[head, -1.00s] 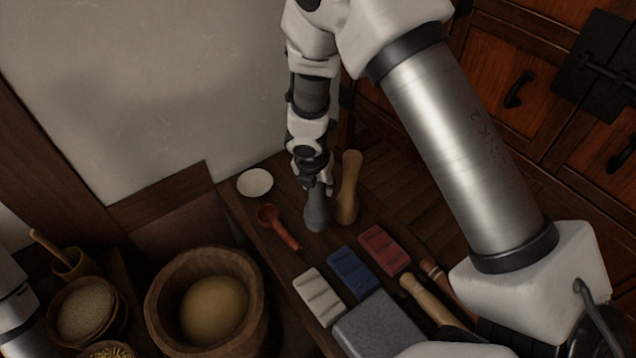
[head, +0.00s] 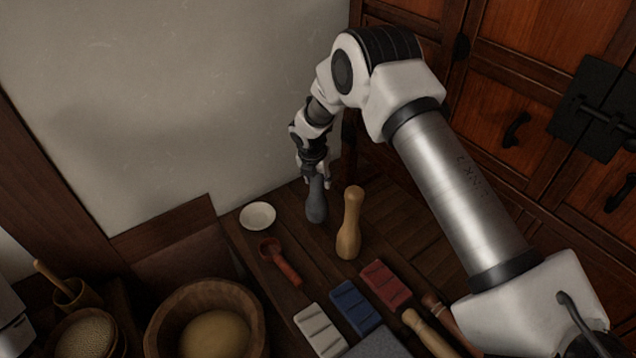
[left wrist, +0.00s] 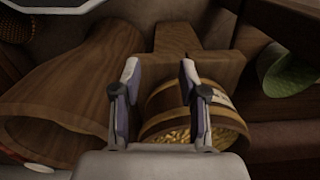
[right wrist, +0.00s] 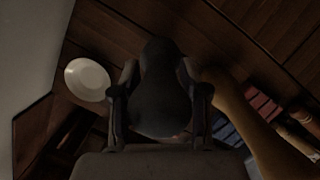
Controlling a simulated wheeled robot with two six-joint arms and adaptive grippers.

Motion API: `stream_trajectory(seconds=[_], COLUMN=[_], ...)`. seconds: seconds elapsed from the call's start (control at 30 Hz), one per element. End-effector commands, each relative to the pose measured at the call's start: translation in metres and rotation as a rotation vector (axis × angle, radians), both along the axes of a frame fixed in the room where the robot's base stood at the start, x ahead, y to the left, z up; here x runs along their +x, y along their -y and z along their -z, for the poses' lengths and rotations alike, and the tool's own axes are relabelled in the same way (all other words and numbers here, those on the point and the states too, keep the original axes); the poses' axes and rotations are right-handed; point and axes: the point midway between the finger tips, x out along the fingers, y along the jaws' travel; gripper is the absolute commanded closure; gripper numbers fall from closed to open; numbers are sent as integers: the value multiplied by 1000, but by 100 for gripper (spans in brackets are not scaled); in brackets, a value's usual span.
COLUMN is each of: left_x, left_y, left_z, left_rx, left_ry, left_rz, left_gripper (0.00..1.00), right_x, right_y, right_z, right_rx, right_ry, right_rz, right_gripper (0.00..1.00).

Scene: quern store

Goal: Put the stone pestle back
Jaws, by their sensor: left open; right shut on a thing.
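The grey stone pestle (head: 317,203) is upright in my right gripper (head: 315,179), close to the wall end of the dark wooden bench. In the right wrist view the pestle (right wrist: 158,95) shows dark between the fingers of the right gripper (right wrist: 158,72), which is shut on it. I cannot tell whether its foot touches the bench. A pale wooden pestle (head: 350,222) stands beside it, to the right and nearer. My left gripper (left wrist: 159,75) is open and empty in the left wrist view, near a wooden tub of yellow grain (left wrist: 225,112).
A white saucer (head: 257,216) and a red-brown scoop (head: 281,262) lie left of the pestles. White (head: 319,331), blue (head: 355,306) and red (head: 384,286) blocks lie nearer. A big wooden bowl (head: 163,318) stands left; a cabinet (head: 520,75) stands behind right.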

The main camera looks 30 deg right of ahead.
Motion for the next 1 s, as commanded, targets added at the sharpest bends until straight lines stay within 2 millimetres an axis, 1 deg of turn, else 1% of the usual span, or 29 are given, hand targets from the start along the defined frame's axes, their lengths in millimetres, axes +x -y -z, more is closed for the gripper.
stream_trajectory(seconds=[0.03,0.13,0.5,0.53,0.57,0.6,0.87,0.93,1.0], left_x=[0,0,0,0,0,0,0,0,0], left_y=[0,0,0,0,0,0,0,0,0], left_z=[4,7,6,7,6,7,6,6,4], left_rx=[0,0,0,0,0,0,0,0,0], left_ry=[0,0,0,0,0,0,0,0,0], left_rz=[0,0,0,0,0,0,0,0,0], left_gripper=[57,57,57,57,57,57,57,57,57], right_x=[0,0,0,-1,-1,-1,-1,-1,-2], right_y=[0,0,0,0,0,0,0,0,-2], right_z=[9,23,28,29,29,29,29,26,18], right_rx=[0,-1,0,-1,-1,-1,-1,0,0], right_ry=[0,1,3,-1,-1,-1,-1,0,1], right_rz=[-1,0,-1,0,0,0,0,0,0], right_gripper=[100,100,100,48,38,30,30,30,30])
